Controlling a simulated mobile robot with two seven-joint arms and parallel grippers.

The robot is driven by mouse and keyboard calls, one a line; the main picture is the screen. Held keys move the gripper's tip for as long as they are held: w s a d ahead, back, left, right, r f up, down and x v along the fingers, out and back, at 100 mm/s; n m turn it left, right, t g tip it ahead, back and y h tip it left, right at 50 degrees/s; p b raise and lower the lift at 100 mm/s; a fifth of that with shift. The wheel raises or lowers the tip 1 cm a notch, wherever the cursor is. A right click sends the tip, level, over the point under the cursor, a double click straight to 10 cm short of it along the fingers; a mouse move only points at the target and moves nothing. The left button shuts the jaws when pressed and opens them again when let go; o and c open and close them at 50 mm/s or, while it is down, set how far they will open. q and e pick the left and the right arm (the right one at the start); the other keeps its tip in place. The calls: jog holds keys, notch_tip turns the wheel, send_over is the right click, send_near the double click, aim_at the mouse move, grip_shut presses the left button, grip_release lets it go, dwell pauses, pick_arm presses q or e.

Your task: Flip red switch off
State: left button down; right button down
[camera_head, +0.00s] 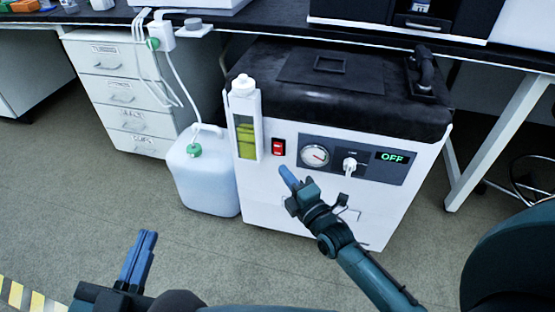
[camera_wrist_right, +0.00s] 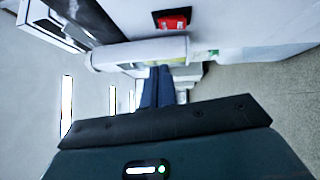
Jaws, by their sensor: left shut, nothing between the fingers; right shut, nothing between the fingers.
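The red switch (camera_head: 278,147) sits in a black frame on the white front of the machine (camera_head: 270,200), left of a round gauge. It also shows in the right wrist view (camera_wrist_right: 172,20), near the top, beside a white bottle lying sideways in that picture. My right gripper (camera_head: 289,178) is shut and empty, just below and slightly right of the switch in the head view, apart from it in the picture. Its blue fingers show in the right wrist view (camera_wrist_right: 157,86). My left gripper (camera_head: 146,240) is shut and empty, low at the left over the floor. The display (camera_head: 392,157) reads OFF.
A gauge (camera_head: 315,156) and a white knob (camera_head: 350,164) are on the dark panel. A white bottle with a green window (camera_head: 245,110) stands out left of the switch. A jug (camera_head: 203,175) with tubing stands beside drawers (camera_head: 125,95). The floor in front is clear.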

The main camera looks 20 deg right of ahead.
jog(key=v, duration=0.3)
jog(key=r+p+v, duration=0.1)
jog(key=v, duration=0.1)
jog(key=shift+s+d, duration=0.1)
jog(key=shift+s, duration=0.05)
dwell(0.3)
